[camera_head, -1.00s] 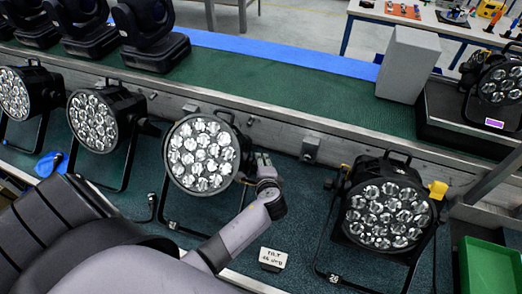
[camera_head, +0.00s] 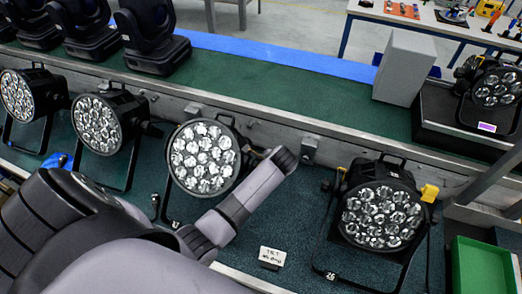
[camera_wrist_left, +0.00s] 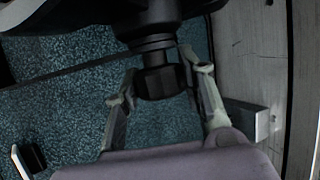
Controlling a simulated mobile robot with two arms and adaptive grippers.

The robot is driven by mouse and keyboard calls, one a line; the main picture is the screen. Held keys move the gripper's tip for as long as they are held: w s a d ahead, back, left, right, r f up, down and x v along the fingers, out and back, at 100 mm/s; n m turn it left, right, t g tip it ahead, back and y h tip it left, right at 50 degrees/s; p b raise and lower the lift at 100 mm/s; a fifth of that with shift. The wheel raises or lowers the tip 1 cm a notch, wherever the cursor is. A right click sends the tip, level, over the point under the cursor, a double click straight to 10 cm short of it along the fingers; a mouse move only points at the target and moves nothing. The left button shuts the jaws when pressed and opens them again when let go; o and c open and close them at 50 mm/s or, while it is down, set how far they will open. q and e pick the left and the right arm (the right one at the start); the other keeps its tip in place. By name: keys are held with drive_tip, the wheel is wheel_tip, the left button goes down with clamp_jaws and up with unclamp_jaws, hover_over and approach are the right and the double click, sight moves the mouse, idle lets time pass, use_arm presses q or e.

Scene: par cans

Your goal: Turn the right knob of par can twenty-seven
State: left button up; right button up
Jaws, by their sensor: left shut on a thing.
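A black par can (camera_head: 203,157) with a face of several clear lenses stands on its bracket in the middle of the head view. Its number does not show. My left arm reaches in front of it to its right side, and the arm hides the knob and gripper there. In the left wrist view, a dark ridged knob (camera_wrist_left: 163,83) sits on a black shaft from the can's body. My left gripper (camera_wrist_left: 158,70) has one finger on each side of the knob and is shut on it. My right gripper is in neither view.
Another par can (camera_head: 97,126) stands to the left. A green bin (camera_head: 484,269) is at the lower right.

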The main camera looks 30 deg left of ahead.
use_arm(q)
drive_tip(key=shift+s, duration=0.1)
idle(0.3)
drive_tip(key=o, duration=1.2)
drive_tip(key=v, duration=1.2)
